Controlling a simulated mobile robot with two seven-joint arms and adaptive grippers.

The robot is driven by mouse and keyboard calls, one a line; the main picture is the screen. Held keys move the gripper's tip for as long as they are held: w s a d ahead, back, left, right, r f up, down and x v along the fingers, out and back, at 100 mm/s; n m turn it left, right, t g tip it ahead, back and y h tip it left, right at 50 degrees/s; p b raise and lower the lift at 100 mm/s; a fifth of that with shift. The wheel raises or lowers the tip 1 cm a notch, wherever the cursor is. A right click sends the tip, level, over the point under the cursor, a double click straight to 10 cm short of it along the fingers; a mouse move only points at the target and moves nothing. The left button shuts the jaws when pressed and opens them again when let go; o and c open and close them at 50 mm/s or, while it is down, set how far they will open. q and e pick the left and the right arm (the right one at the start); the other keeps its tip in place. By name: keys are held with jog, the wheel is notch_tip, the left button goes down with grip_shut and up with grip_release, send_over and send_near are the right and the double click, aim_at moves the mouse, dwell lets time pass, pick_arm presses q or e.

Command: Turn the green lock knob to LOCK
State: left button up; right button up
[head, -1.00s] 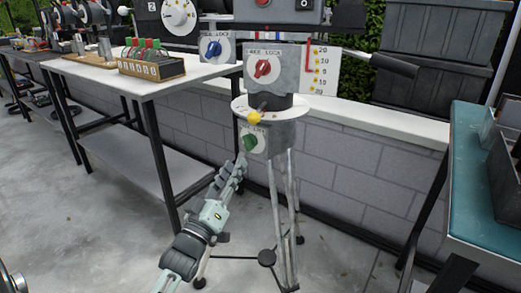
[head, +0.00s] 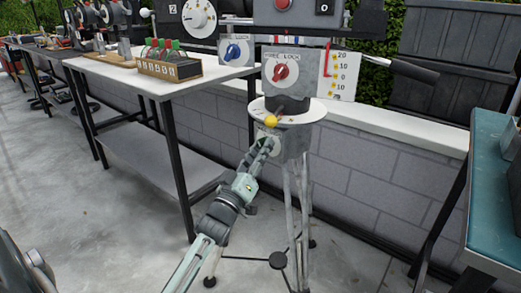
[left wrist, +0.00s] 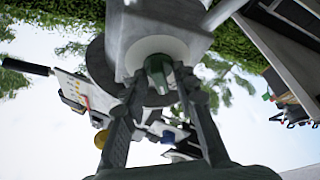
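The green knob (left wrist: 157,72) sits on a round white plate on the lower front of the grey tripod head. In the left wrist view my left gripper (left wrist: 160,80) has its two fingers apart, one on each side of the knob, with the tips close to it. I cannot tell whether they touch it. In the head view the left gripper (head: 266,142) covers the knob, and only part of the white plate (head: 272,148) shows. The knob's lettering is not readable. My right gripper is not in view.
Just above are a yellow ball handle (head: 271,121) and a round white disc (head: 311,113). A red knob (head: 280,72) and a blue knob (head: 233,52) sit higher. A white-topped table (head: 110,74) stands left, a teal-topped table (head: 493,210) right.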

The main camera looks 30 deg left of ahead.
pick_arm(q)
grip_shut()
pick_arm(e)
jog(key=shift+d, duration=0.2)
pick_arm(q)
jog(key=shift+m, duration=0.4)
jog(key=m+h, duration=0.3)
jog(key=m, duration=0.2)
jog(key=m+h, duration=0.2)
jog(key=m, duration=0.4)
jog(key=m+h, duration=0.3)
jog(key=m, duration=0.2)
jog(key=shift+a+m+g+h+p, duration=0.25)
jog(key=shift+m+g+h+p, duration=0.05)
jog(key=shift+p, duration=0.1)
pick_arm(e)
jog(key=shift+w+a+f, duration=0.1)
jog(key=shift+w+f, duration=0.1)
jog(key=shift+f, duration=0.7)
